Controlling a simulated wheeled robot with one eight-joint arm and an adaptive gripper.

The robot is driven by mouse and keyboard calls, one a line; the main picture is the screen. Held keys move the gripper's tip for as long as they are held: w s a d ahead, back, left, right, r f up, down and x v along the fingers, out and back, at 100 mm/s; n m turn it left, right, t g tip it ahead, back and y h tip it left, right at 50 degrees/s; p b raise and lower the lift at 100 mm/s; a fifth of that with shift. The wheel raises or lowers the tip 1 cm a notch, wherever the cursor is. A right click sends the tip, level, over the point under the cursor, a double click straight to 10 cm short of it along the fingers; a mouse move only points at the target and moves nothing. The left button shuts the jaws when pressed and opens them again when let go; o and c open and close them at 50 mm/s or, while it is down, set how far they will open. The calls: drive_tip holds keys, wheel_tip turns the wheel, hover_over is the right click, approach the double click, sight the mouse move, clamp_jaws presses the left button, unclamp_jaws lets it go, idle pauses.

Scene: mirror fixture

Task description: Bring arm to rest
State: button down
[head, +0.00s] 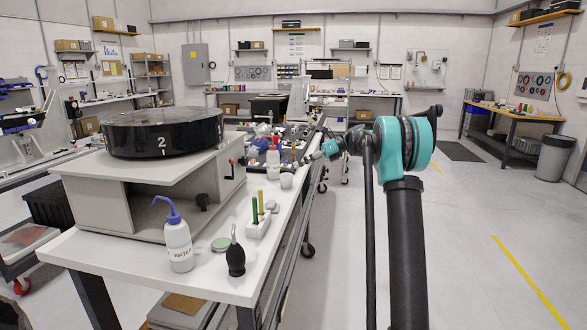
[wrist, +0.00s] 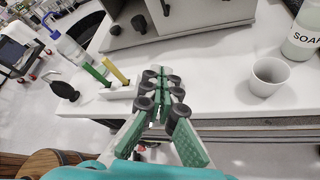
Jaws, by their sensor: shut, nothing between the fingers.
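My gripper (wrist: 163,82) is shut and empty in the wrist view, with its green and black fingers together. The fingertips show over the front edge of the white bench (wrist: 212,100), between a pen holder and a white cup; I cannot tell their height above it. In the head view my gripper (head: 309,158) is small and partly lost against the bench clutter, to the right of the bench. My arm rises at the right of the picture and bends at a teal joint towards the bench.
On the bench stand a black round fixture (head: 162,132) on a grey housing, a water bottle (head: 177,240), a black blower (head: 235,258), a pen holder (head: 258,222), a white cup (wrist: 268,77) and a soap bottle (wrist: 303,32). Open floor (head: 490,220) lies to the right.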

drive_tip(key=s+d+f+n+t+h, duration=0.1)
drive_tip(key=s+d+f+n+h, duration=0.3)
drive_tip(key=s+f+n, duration=0.4)
drive_tip(key=s+d+f+n+t+h, duration=0.2)
drive_tip(key=s+d+f+n+h, duration=0.2)
drive_tip(key=s, duration=1.8)
drive_tip(key=s+d+f+n+t+h, duration=0.2)
drive_tip(key=s+d+f+n+h, duration=0.3)
drive_tip(key=s+d+f+n, duration=0.3)
drive_tip(key=s+f+n, duration=0.3)
drive_tip(key=s+f, duration=0.2)
drive_tip(key=s, duration=0.2)
drive_tip(key=shift+s+d+f+n, duration=0.3)
drive_tip(key=shift+s+n, duration=0.05)
drive_tip(key=shift+n, duration=0.05)
